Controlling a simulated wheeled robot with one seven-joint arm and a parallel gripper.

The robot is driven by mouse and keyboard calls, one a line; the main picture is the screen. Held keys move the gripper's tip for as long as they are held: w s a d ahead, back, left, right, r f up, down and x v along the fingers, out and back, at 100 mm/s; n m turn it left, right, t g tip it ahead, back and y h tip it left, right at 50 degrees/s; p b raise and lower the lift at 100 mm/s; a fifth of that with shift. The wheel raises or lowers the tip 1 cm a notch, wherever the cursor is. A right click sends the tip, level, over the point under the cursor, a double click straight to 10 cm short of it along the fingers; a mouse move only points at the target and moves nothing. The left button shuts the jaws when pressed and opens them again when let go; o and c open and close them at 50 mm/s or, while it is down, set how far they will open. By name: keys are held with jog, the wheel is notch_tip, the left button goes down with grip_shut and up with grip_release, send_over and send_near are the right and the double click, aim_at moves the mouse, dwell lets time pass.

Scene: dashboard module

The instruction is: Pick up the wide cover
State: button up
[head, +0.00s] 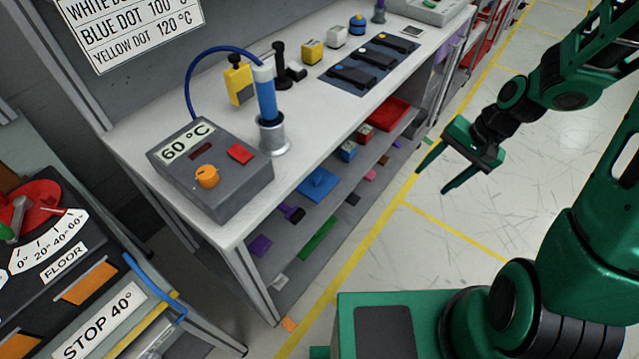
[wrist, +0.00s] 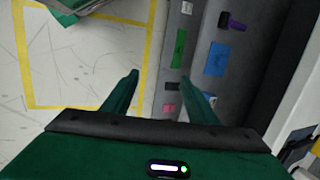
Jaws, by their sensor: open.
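Three dark covers lie in a row on a blue-grey mat (head: 344,64) on the workbench in the head view: a near cover (head: 352,77), a middle cover (head: 374,58) and a far cover (head: 397,45). The near one looks largest, but I cannot tell for certain which is the wide cover. My gripper (head: 432,180) is open and empty, out over the floor to the right of the bench and well apart from the covers. In the wrist view my gripper (wrist: 161,77) points down past the lower shelf, with no cover between its fingers.
The bench (head: 310,110) carries a grey 60 °C box (head: 212,172), a blue tool in a metal holder (head: 266,95) and small coloured blocks. The lower shelf holds a red tray (head: 388,114) and a blue piece (head: 318,183). Floor right of the bench is clear.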

jog(key=w+a+f+m+t+y, duration=0.1)
jog(key=w+a+f+m+y, duration=0.2)
jog(key=a+f, duration=0.35)
jog(key=w+a+f+m+t+y, duration=0.1)
jog(key=w+a+f+m+y, duration=0.2)
jog(key=a+f, duration=0.35)
jog(key=m+t+y, duration=0.2)
jog(key=m+t, duration=0.2)
jog(key=m, duration=0.6)
send_near(318, 178)
jog(key=shift+s+a+r, duration=0.15)
jog(key=shift+s+r, duration=0.75)
jog(key=shift+s, duration=0.15)
jog(key=shift+w+a+f+m+t+h, duration=0.15)
jog(key=shift+f+m+t, duration=0.25)
jog(key=shift+m, duration=0.2)
jog(key=shift+w+f+m+t+h, duration=0.15)
jog(key=shift+f+m+t, duration=0.25)
jog(key=shift+m, duration=0.2)
jog(key=shift+f+x, duration=0.2)
jog(key=shift+x, duration=5.2)
jog(key=shift+w, duration=0.1)
jog(key=c, duration=1.2)
